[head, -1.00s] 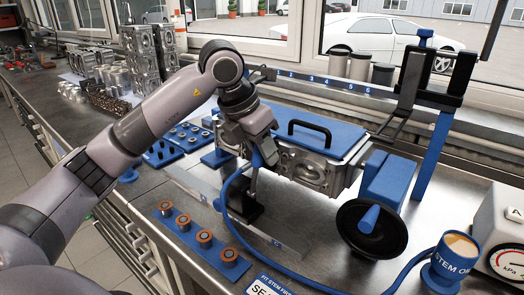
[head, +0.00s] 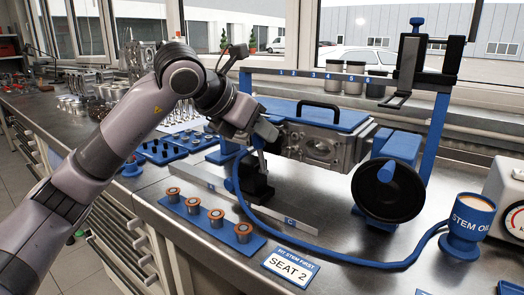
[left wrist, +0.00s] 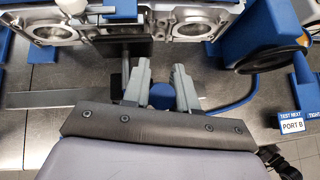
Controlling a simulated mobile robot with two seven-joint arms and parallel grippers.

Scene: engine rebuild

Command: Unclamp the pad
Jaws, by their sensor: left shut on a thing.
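The clamp stands in front of the metal cylinder head (head: 320,148), with a black base (head: 256,186) and a short metal lever with a blue grip (head: 258,142). My left gripper (head: 266,131) is shut on the clamp's blue grip. In the left wrist view the round blue end of the grip (left wrist: 162,95) sits between the two grey fingers. A black block (left wrist: 118,52) with a metal rod lies against the head between two round ports; I cannot tell whether it is the pad. A blue plate (head: 312,116) with a black handle covers the head's top. My right gripper is out of view.
A blue hose (head: 330,254) runs from the clamp area to the stem oil cup (head: 468,218). A black handwheel (head: 390,190) stands right of the head. A blue strip of copper-coloured parts (head: 216,218) and a SEAT 2 sign (head: 290,265) lie in front.

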